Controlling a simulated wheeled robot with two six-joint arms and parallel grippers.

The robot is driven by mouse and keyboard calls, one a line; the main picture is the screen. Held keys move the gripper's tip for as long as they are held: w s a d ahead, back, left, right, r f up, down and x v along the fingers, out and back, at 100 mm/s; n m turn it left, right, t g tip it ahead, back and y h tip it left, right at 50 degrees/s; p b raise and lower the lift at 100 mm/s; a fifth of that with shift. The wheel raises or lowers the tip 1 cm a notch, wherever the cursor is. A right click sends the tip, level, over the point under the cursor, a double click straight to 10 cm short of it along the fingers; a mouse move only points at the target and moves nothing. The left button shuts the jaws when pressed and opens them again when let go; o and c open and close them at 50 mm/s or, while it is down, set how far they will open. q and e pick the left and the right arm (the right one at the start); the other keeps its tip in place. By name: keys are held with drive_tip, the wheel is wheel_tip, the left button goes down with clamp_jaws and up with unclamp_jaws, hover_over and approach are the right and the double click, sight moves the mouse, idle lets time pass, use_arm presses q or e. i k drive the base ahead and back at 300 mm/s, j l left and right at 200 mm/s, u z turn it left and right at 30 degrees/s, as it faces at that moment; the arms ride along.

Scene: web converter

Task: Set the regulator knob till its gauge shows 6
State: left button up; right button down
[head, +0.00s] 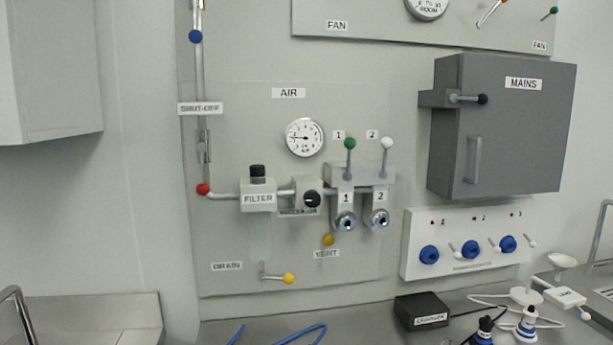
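The regulator knob (312,199) is a round black knob on a grey regulator block (299,188) in the air line, right of the filter (258,195). The label under it is partly hidden. The round white gauge (305,137) sits above it, below the AIR label. Neither of my grippers shows in the head view.
Right of the knob are two outlets (346,220) with green and white levers above. A yellow vent knob (328,240) sits below. A grey MAINS box (500,125) projects at right. A black box (422,311) and blue hose (300,334) lie on the counter.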

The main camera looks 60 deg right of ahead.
sight(312, 198)
drive_tip(key=z, duration=1.65)
